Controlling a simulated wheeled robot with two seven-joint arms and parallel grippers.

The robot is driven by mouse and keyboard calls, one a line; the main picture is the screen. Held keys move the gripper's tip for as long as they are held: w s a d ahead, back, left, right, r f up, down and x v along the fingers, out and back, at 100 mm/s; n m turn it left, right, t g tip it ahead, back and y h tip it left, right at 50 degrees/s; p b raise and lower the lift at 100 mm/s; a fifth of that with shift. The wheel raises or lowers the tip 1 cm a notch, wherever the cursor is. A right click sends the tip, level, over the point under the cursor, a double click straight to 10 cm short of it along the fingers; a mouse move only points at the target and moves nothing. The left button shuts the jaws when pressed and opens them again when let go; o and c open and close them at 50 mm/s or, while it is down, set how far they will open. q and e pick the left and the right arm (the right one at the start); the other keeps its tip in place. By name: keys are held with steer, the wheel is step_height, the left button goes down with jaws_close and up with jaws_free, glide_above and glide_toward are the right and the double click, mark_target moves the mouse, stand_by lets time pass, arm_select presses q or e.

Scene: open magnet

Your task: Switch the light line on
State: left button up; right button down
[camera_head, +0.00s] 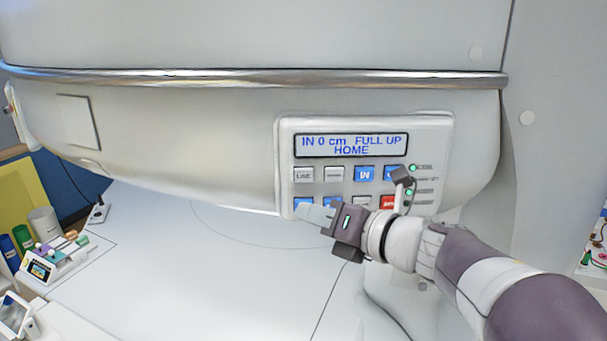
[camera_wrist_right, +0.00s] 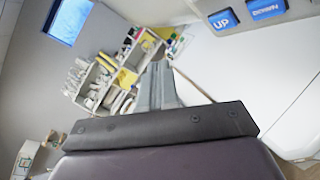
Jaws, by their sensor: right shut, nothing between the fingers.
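The control panel (camera_head: 445,130) is on the front of the large white machine. Its display (camera_head: 351,145) reads "IN 0 cm FULL UP HOME". A grey button (camera_head: 303,174) at the left end of the upper row seems to read "LINE"; the grey button (camera_head: 334,174) beside it is too small to read. My right gripper (camera_head: 315,214) is shut and empty, in front of the panel's lower left edge, below the grey buttons and partly covering the lower row. In the right wrist view its closed fingers (camera_wrist_right: 160,85) point away from the blue UP button (camera_wrist_right: 222,20) and DOWN button (camera_wrist_right: 267,9). My left gripper is out of view.
Two blue buttons are at the upper row's right; a red button (camera_head: 388,202) is partly hidden by my right arm. Green lights (camera_head: 409,192) show at the panel's right. A metal rail (camera_head: 250,77) runs above. A white table surface lies below, with a small device (camera_head: 45,268) at left.

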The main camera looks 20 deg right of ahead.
mark_target(311, 185)
steer(key=shift+w, duration=0.1)
stand_by(0.3)
steer(key=shift+w+d+p, duration=0.25)
steer(key=shift+w+d, duration=0.15)
steer(key=shift+w, duration=1)
steer(key=shift+w+d+p, duration=0.3)
steer(key=shift+w+d, duration=0.05)
steer(key=shift+w, duration=1)
steer(key=shift+w+d+p, duration=0.25)
steer(key=shift+w+d, duration=0.15)
steer(key=shift+w, duration=1)
steer(key=shift+w, duration=0.2)
steer(key=shift+w+d, duration=0.1)
steer(key=shift+w, duration=0.1)
